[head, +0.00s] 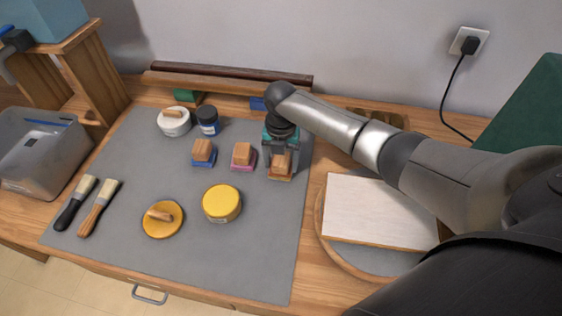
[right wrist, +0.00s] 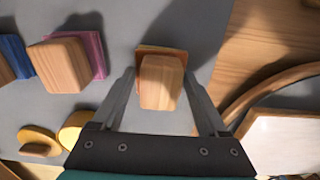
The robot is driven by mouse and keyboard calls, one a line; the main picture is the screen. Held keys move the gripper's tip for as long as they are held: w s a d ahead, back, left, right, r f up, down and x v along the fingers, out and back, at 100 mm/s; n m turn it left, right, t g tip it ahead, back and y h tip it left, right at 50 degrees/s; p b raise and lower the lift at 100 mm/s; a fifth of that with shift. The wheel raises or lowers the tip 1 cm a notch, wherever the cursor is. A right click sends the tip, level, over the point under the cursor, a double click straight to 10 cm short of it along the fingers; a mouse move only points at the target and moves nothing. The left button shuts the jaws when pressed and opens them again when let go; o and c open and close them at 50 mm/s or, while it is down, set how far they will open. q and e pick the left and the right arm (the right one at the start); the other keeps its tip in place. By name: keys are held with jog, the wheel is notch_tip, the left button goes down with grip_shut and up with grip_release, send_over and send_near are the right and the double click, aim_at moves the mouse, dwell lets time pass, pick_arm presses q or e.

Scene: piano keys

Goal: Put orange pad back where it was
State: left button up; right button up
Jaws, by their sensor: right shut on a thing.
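The orange pad (head: 280,177) has a wooden block handle on an orange-brown base. It is at the right end of a row of pads on the grey mat (head: 255,250). My right gripper (head: 281,154) reaches down over it and is shut on its wooden handle. In the right wrist view the orange pad (right wrist: 161,80) sits between the two fingers. I cannot tell whether its base touches the mat. To its left are the pink pad (head: 243,156) and the blue pad (head: 203,153). My left gripper is not in view.
A yellow jar (head: 221,203), a yellow lid (head: 162,219), a white pot (head: 174,121), a dark jar (head: 208,120) and two brushes (head: 98,206) are on the mat. A white board (head: 380,208) lies to the right. A wooden rail (head: 225,86) runs behind.

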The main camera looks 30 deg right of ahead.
aim_at(281, 159)
jog(key=o, duration=1.2)
jog(key=shift+f, duration=0.1)
notch_tip(281, 159, up, 12)
jog(key=shift+r+p, duration=0.2)
jog(key=shift+p, duration=1.05)
